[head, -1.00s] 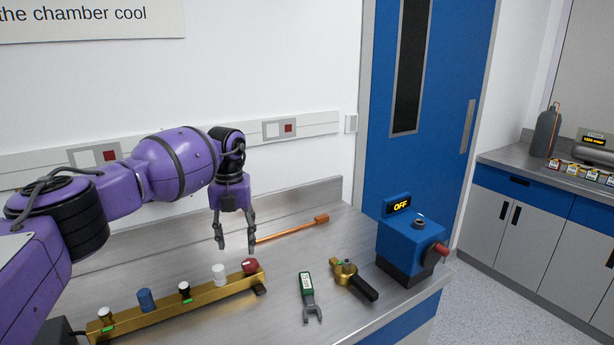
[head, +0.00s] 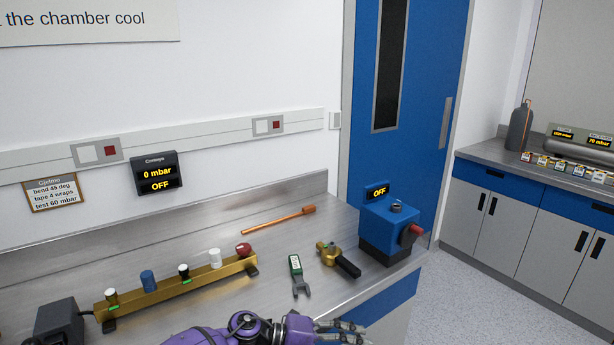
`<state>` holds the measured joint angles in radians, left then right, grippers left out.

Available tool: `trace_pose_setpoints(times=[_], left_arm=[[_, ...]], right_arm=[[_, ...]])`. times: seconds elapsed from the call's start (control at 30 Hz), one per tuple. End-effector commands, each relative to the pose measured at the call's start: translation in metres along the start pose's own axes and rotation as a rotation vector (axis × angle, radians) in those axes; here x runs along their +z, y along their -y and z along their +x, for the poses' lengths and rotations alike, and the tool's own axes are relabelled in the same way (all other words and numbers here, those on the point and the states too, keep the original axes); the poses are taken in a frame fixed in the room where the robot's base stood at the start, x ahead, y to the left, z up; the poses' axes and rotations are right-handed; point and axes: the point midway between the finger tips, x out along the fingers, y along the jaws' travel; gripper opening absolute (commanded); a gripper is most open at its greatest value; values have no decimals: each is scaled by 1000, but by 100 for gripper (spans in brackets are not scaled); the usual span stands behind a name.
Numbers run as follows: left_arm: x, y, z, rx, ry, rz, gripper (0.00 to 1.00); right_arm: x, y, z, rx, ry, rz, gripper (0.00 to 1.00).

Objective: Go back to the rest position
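My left gripper (head: 362,331) is low at the bottom edge of the head view, in front of the bench. It points to the right, with the purple wrist (head: 262,330) behind it. Its two fingers look apart, with nothing visible between them. The bottom edge of the picture cuts off part of the gripper and most of the arm. My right gripper is not in view.
A side counter (head: 480,150) stands right, beyond open floor.

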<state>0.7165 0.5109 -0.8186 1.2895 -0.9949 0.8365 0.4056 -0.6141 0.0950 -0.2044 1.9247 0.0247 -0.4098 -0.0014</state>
Motion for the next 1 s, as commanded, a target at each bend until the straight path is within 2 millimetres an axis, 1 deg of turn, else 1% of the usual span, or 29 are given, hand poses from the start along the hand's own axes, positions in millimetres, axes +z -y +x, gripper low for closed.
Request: trace_pose_setpoints(times=[0.03,0.07,0.17,0.27,0.33,0.37,0.4,0.47,0.5,0.53,0.57,0.6,0.67,0.7,0.77,0.8,0.83,0.9,1.0], left_arm=[[-11,-3,7,-124,26,-80,47],[-14,-3,8,-194,51,-126,47],[-16,-7,-1,-409,155,-292,47],[-10,-25,-25,-592,290,-478,47],[-5,-48,-48,-701,399,-618,47],[-4,-60,-59,-742,447,-682,47],[-2,-80,-74,-792,515,-767,47],[-4,-114,-99,-856,620,-897,47],[-7,-139,-115,-893,690,-989,47],[-12,-158,-127,-915,742,-1054,47],[-17,-178,-139,-934,793,-1119,47],[-26,-204,-153,-954,857,-1201,47],[-43,-240,-172,-975,944,-1318,47],[-55,-262,-183,-985,995,-1391,47],[-75,-292,-197,-990,1063,-1486,47],[-87,-308,-204,-993,1100,-1543,47],[-96,-319,-209,-993,1125,-1579,47],[-114,-339,-217,-990,1169,-1649,47],[-130,-354,-224,-987,1205,-1709,47]], right_arm=[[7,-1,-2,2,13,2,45],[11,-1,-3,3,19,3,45],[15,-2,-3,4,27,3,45],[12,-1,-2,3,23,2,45],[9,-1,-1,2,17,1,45],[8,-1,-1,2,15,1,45],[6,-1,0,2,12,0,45],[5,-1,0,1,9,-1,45],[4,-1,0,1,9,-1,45],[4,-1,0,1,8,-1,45],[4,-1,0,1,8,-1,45],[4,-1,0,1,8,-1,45],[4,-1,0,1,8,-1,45],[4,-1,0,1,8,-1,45],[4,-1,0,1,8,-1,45],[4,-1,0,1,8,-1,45],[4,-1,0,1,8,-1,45],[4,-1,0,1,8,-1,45],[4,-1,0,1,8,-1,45]])
